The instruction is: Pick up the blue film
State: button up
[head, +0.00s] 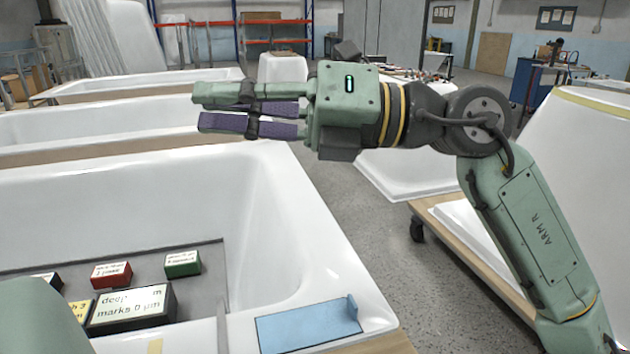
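The blue film (305,328) is a flat light-blue sheet on the white rim at the near right corner of the front bathtub shell (345,265). Its right edge has a small tab standing up. My gripper (205,109) is in the upper middle of the head view, with green fingers and purple pads pointing left. The two fingers look apart, with a narrow gap and nothing between them. My gripper shows above and behind the film in the picture, well away from it.
Several labelled blocks, including a red (111,274) and a green one (183,263), sit on a grey surface inside the front shell. More white shells (100,125) stand behind. Another shell on a wheeled wooden base (470,270) is at the right, across a strip of bare floor.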

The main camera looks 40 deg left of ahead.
notch_tip(320, 180, down, 8)
jog(key=a+t+h, duration=0.2)
jog(key=t+h, duration=0.1)
jog(key=t, duration=0.1)
jog(key=m+t+h, duration=0.5)
jog(key=t+h, duration=0.4)
jog(key=h, duration=0.2)
send_over(353, 301)
notch_tip(353, 301, down, 13)
jog(key=f, duration=0.3)
jog(key=shift+s+d+f, duration=0.1)
jog(key=shift+d+f, duration=0.25)
jog(key=shift+a+f+p, duration=0.2)
jog(key=shift+f, duration=1.4)
jog(key=shift+a+f+p, duration=0.15)
jog(key=shift+f, duration=1.4)
grip_shut()
jog(key=shift+r, duration=0.1)
